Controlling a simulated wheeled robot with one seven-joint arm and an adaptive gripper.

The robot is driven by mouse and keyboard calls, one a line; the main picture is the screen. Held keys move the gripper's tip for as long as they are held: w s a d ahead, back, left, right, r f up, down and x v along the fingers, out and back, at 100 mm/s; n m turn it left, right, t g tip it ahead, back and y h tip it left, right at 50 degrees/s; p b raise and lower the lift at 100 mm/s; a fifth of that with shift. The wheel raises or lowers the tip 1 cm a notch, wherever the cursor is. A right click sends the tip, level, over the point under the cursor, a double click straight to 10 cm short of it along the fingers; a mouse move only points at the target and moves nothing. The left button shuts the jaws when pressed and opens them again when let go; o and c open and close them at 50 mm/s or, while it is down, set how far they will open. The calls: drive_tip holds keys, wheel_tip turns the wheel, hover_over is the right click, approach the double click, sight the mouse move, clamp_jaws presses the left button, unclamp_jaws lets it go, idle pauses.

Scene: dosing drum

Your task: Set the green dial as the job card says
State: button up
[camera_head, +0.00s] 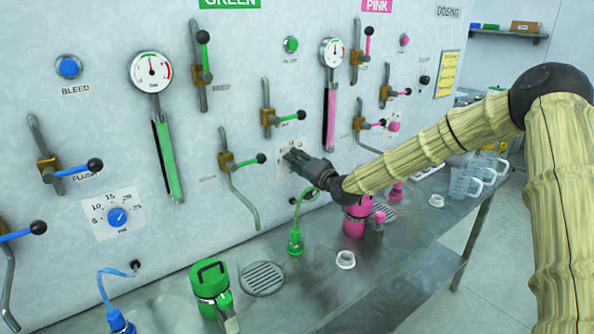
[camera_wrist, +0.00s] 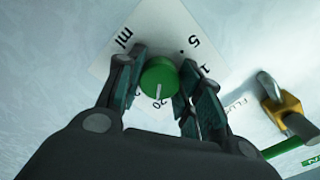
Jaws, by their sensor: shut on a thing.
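The green dial (camera_wrist: 158,76) sits on a white scale plate (camera_wrist: 150,35) in the wrist view. Its white pointer line faces the bottom of that picture.
A green-handled valve (camera_head: 248,160) is left of my gripper, another (camera_head: 284,117) above it. A blue dial (camera_head: 117,217) is at the lower left. Green (camera_head: 209,280) and pink (camera_head: 355,218) containers stand on the metal bench (camera_head: 300,295) below. Clear jugs (camera_head: 465,183) stand further right.

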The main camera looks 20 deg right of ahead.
drive_tip(key=shift+f+m+b, duration=0.15)
drive_tip(key=shift+m+b, duration=3.55)
drive_tip(key=shift+b, duration=0.2)
drive_tip(key=o, duration=1)
drive_tip(key=shift+d, duration=0.1)
drive_tip(key=shift+o, duration=0.2)
drive_tip(key=shift+s, duration=0.1)
drive_tip(key=v, duration=1.1)
drive_tip(key=shift+s+d, duration=0.15)
drive_tip(key=shift+s, duration=0.25)
